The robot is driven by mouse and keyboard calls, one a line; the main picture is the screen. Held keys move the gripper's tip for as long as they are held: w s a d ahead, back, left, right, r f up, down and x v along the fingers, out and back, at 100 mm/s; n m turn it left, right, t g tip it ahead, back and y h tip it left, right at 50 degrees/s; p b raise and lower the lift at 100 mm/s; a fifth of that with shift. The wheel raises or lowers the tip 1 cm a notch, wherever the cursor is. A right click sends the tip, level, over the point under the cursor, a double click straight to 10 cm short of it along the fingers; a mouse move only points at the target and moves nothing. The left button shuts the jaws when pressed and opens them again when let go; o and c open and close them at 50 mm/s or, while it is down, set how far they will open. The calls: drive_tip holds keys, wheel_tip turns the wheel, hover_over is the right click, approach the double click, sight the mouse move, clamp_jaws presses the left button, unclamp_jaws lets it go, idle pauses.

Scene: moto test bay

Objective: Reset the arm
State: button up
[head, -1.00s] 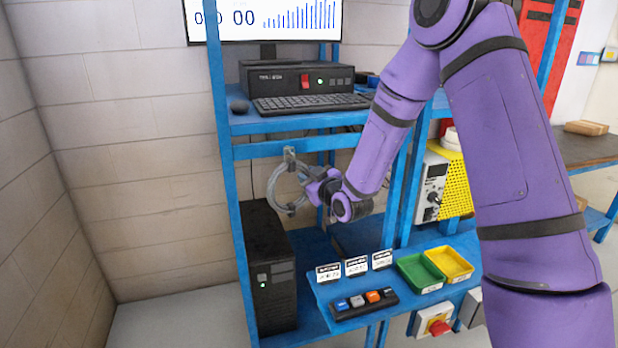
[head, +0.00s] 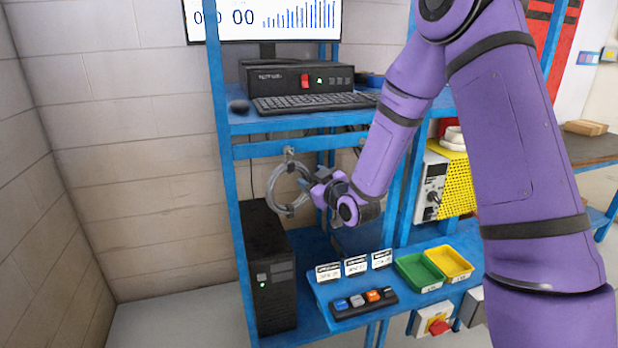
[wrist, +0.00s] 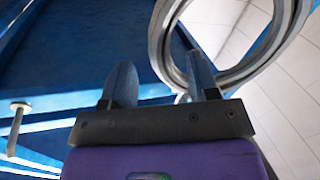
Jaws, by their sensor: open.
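My purple arm reaches down from the top right in the head view. My gripper (head: 308,186) is at the right side of a grey cable coil (head: 273,189). The coil hangs from a hook (head: 289,153) under the blue shelf. In the wrist view my gripper (wrist: 161,78) has its two dark fingers apart, with nothing held between them. The coil (wrist: 158,42) shows there beyond and beside the right finger. I cannot tell whether that finger touches it.
A blue rack post (head: 226,170) stands left of the coil. A black computer tower (head: 266,265) is below. A button strip (head: 362,303), small label cards, a green tray (head: 402,283) and a yellow tray (head: 467,277) sit on the lower shelf. A keyboard (head: 313,103) lies above.

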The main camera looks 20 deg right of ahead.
drive_tip(key=v, duration=0.9)
drive_tip(key=s+d+r+m+g+h, duration=0.3)
drive_tip(key=s+r+g+h, duration=0.25)
drive_tip(key=s+r, duration=0.45)
drive_tip(key=s+r+m+g, duration=0.2)
drive_tip(key=s+r+g, duration=0.1)
drive_tip(key=s, duration=0.7)
drive_tip(key=s+r+m+g, duration=0.2)
drive_tip(key=s+r+g, duration=0.1)
drive_tip(key=s, duration=0.8)
drive_tip(key=shift+d+r+y, duration=0.25)
drive_tip(key=shift+r+y, duration=0.1)
drive_tip(key=shift+w, duration=0.1)
